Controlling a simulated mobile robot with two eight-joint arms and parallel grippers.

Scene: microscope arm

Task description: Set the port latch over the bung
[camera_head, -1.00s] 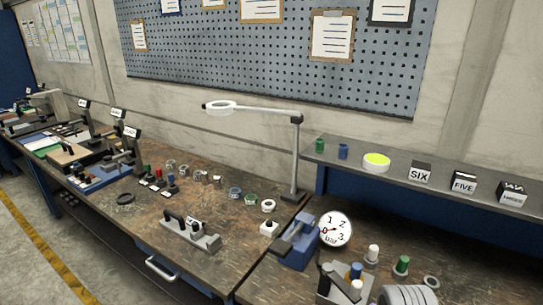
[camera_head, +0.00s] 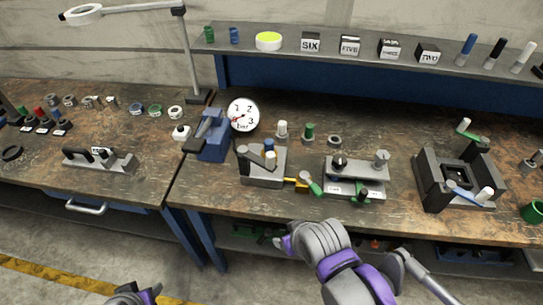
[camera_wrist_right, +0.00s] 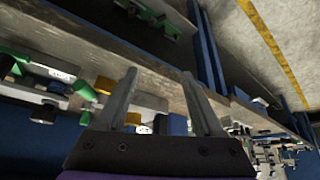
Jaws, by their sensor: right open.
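A grey block fixture (camera_head: 262,168) on the bench holds a blue-topped plug (camera_head: 269,145) and a white plug (camera_head: 270,160), with a dark lever at its left. Beside it is a small brass piece with a green handle (camera_head: 314,187). I cannot tell for certain which parts are the port latch and the bung. My right gripper is open and empty in the right wrist view (camera_wrist_right: 158,80), by the bench edge; in the head view its arm is in front of the bench and its fingers are unclear. My left gripper (camera_head: 137,295) is only partly in view at the bottom.
A grey plate fixture with knobs (camera_head: 356,178) and a dark square fixture (camera_head: 458,178) stand to the right. A blue clamp (camera_head: 212,135) and a gauge (camera_head: 242,115) stand at the left. A shelf (camera_head: 380,62) runs behind. Bare bench top lies between the fixtures.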

